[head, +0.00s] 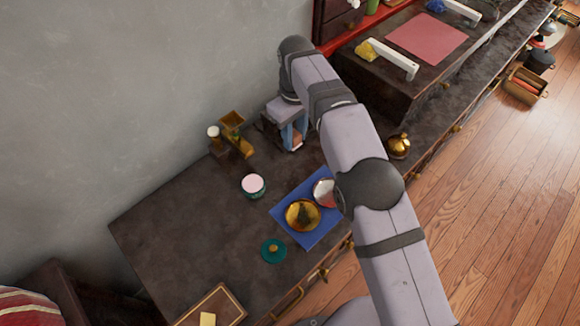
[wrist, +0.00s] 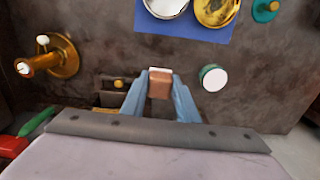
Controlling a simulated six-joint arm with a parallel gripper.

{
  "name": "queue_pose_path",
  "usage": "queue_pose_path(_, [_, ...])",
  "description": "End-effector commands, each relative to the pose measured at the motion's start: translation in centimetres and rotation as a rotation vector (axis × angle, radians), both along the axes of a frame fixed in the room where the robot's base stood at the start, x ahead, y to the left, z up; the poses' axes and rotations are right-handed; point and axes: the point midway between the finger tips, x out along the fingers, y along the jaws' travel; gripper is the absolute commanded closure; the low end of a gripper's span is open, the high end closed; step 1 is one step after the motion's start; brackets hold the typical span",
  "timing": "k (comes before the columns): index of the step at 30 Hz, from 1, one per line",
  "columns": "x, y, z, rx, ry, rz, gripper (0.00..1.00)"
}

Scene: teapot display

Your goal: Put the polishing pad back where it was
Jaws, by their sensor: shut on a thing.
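My gripper (head: 294,142) is at the back of the dark worktop near the wall. Its two blue fingers (wrist: 161,95) are shut on a small brown block with a white edge, which I take for the polishing pad (wrist: 160,85). The pad is partly hidden between the fingers in the head view (head: 297,142). I cannot tell whether the pad touches the worktop. A blue mat (head: 313,238) lies in front, with a gold dish (head: 302,215) and a silver dish (head: 323,192) on it. A brass pot (head: 400,146) stands to the right; it also shows in the wrist view (wrist: 62,56).
A pale-lidded jar (head: 252,185) stands left of the mat. A teal disc with a gold knob (head: 273,251) and a tray (head: 215,301) lie further forward. The left worktop is mostly clear.

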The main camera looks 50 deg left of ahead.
Motion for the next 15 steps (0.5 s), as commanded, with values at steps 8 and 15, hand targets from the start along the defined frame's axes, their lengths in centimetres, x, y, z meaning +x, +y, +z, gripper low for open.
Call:
queue_pose_path(8, [-0.9, 0.6, -0.4, 0.000, 0.000, 0.026, 0.91])
queue_pose_path(15, [-0.9, 0.5, -3.5, -0.004, 0.002, 0.024, 0.91])
